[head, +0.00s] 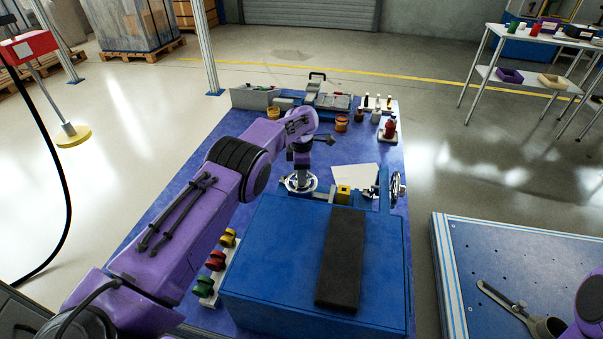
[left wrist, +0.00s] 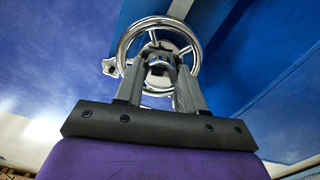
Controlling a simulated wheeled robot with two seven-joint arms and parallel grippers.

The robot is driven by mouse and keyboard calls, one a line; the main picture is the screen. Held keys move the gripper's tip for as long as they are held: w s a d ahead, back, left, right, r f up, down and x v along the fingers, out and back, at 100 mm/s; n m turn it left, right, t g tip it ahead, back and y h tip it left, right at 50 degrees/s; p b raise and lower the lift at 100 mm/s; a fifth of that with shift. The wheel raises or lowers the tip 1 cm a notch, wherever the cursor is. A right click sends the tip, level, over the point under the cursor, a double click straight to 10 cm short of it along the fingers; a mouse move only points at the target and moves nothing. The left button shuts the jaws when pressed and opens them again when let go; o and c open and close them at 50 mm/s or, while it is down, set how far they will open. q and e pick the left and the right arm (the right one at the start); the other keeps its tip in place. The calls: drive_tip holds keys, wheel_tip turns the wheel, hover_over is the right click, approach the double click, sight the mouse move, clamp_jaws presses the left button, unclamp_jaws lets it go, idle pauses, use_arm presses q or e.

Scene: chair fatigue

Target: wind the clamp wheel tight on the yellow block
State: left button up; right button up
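The yellow block (head: 343,194) sits in a blue fixture beyond the large blue box. A chrome handwheel (head: 299,183) lies flat to its left, and it fills the upper middle of the left wrist view (left wrist: 124,47). A second chrome handwheel (head: 397,188) stands upright to the block's right. My left gripper (head: 300,172) points down over the flat wheel. In the left wrist view its two fingers (left wrist: 161,75) reach to either side of the hub; whether they press on it I cannot tell. My right gripper is out of view.
A blue box (head: 265,260) with a dark pad (head: 342,258) fills the near side. A white sheet (head: 356,177) lies beyond the block. Coloured knobs (head: 217,260) stand on the left, small containers (head: 341,124) at the back. Another blue table (head: 500,255) stands right.

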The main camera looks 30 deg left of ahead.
use_arm(q)
drive_tip(key=shift+m, duration=0.4)
